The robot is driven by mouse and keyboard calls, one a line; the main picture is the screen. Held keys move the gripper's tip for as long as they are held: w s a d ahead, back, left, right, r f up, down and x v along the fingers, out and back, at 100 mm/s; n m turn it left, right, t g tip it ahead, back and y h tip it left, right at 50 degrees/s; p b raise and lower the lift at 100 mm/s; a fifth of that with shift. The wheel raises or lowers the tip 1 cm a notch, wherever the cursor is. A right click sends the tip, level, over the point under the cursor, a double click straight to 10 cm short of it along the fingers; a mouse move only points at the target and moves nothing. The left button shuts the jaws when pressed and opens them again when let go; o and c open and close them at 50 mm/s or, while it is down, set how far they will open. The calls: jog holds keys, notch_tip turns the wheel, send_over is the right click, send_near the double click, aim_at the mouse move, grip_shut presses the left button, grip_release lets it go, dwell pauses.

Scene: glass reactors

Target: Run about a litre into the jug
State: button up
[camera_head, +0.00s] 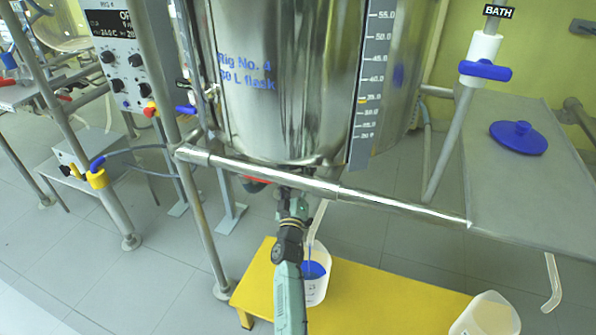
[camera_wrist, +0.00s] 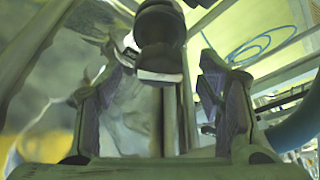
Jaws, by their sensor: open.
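The steel vessel (camera_head: 285,80) is marked "Rig No. 4". Its level scale (camera_head: 372,90) has a yellow marker near 35. Below it, a pale outlet tube (camera_head: 318,218) points down at the white jug (camera_head: 318,290). Blue liquid shows in the jug, and a thin blue streak shows between tube end and jug. A red handle (camera_head: 257,180) sits under the vessel. My gripper (camera_head: 291,196) is under the vessel bottom beside the tube; my arm hides part of the jug. In the wrist view my gripper (camera_wrist: 160,105) is open, with a dark valve-like part (camera_wrist: 160,40) ahead between the fingers.
The jug stands on a yellow bench (camera_head: 385,300); another white container (camera_head: 487,316) is at its right end. A steel rail (camera_head: 390,200) crosses in front of the vessel. A grey table (camera_head: 530,185) with a blue lid (camera_head: 518,138) is at right.

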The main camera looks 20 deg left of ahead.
jog(key=shift+x, duration=1.75)
jog(key=c, duration=1.2)
jog(key=m+h, duration=0.1)
jog(key=m, duration=0.1)
jog(key=shift+a+m+t, duration=0.1)
jog(key=shift+m+t, duration=0.3)
jog(key=m+h, duration=0.1)
jog(key=m, duration=0.1)
jog(key=m+h, duration=0.1)
jog(key=m, duration=0.2)
jog(key=shift+t+h, duration=0.3)
jog(key=shift+t, duration=0.1)
